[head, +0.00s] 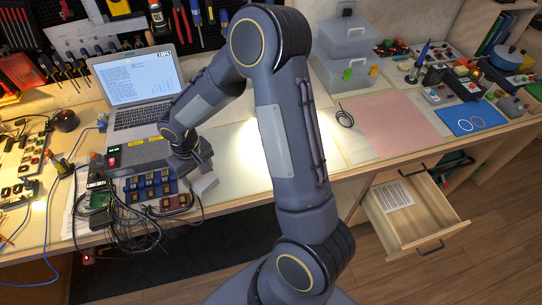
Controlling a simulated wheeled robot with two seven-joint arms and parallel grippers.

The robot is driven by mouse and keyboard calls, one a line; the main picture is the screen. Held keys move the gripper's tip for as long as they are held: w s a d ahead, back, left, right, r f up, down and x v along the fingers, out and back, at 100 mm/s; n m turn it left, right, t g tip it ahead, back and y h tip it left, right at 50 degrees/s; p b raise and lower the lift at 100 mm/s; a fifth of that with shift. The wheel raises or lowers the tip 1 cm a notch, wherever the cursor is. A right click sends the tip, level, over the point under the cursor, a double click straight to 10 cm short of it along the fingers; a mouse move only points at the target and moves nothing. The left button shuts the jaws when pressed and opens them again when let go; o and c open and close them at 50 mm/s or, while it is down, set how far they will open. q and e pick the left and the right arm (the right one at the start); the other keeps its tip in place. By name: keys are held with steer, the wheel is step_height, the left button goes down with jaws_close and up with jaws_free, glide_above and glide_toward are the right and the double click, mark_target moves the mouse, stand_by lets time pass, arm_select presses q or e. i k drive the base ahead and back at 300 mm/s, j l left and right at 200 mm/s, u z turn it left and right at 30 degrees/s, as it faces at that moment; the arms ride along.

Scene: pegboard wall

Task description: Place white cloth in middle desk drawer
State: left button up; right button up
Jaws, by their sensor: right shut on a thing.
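My right arm arches across the middle of the head view, and its gripper (190,178) is low over the desk, in front of the laptop. It is shut on a small pale piece, which looks like the white cloth (205,184), at the desk's front edge near black cables; the fingertips are mostly hidden. An open wooden drawer (449,215) sticks out below the desk at the right, far from the gripper. A white printed sheet (393,196) lies in it. My left gripper is not in view.
The laptop (138,90) stands open behind the gripper. A box with blue and red modules (150,190) and tangled black cables (130,232) sit left of it. A pink mat (400,125) and clear bins (345,70) are at the right.

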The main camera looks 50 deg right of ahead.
mark_target(408, 227)
steer(key=k+l+z, duration=0.15)
steer(key=l+z, duration=0.2)
steer(key=k+l+z, duration=0.1)
steer(key=l+z, duration=0.45)
steer(key=z, duration=0.15)
steer(key=k+l, duration=0.1)
steer(key=l, duration=0.6)
steer(key=k+l+z, duration=0.1)
steer(key=l, duration=0.6)
